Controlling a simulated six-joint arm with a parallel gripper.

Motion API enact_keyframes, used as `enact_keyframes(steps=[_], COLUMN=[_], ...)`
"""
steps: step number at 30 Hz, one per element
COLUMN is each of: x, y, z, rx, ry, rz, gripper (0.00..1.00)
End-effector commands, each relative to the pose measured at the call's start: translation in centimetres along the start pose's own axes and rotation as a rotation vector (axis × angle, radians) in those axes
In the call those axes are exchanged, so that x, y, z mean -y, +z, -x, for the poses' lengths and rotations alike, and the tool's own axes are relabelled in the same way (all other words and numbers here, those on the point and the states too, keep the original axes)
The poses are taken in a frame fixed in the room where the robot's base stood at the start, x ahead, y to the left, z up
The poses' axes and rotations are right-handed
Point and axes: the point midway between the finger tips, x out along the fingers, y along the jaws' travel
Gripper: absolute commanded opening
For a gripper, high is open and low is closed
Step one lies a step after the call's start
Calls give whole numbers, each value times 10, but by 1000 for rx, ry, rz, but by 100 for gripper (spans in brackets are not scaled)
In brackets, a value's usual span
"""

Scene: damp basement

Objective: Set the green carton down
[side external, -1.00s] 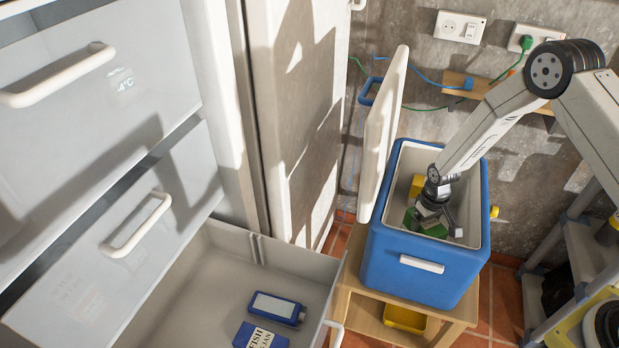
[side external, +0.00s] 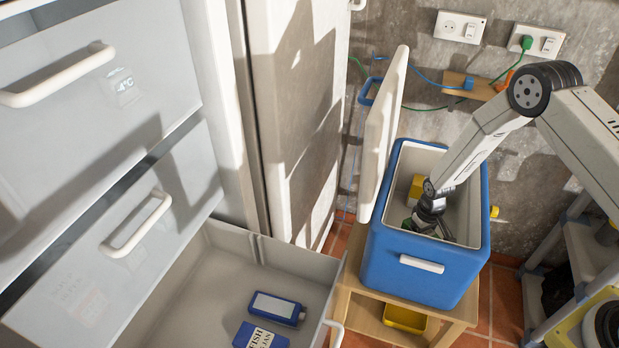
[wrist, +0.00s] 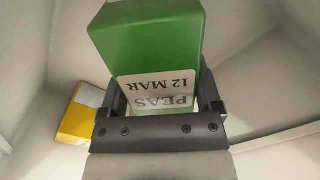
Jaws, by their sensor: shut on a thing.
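The green carton (wrist: 148,45), with a white label reading PEAS 12 MAR, is between the fingers of my gripper (wrist: 165,100) in the wrist view. My gripper is shut on it. In the side view my gripper (side external: 428,222) is down inside the blue cool box (side external: 410,268), near its front left inner wall. Only a small bit of green shows there; the box wall and gripper hide the rest. I cannot tell whether the carton touches the box floor.
A yellow carton (side external: 416,188) lies in the cool box near the back left, also in the wrist view (wrist: 78,115). The box's lid (side external: 384,135) stands open at left. An open drawer (side external: 215,280) holds blue packs (side external: 277,308). The box's right side looks clear.

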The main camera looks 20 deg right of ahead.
Motion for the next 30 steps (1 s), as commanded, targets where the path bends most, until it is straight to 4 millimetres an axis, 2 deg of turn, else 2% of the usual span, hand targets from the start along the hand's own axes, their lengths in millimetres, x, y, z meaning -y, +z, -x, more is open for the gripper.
enact_keyframes(steps=[1, 2, 3, 17, 23, 30], x=[0, 0, 0, 0, 0, 0], y=[0, 0, 0, 0, -1, -1], z=[-1, -1, -1, 4, 19, 47], rx=[-1, 0, 0, 0, -2, -3], ry=[0, 0, 0, 0, 0, 0], rz=[0, 0, 0, 0, 0, 0], gripper=[0, 88, 100, 100, 100, 100])
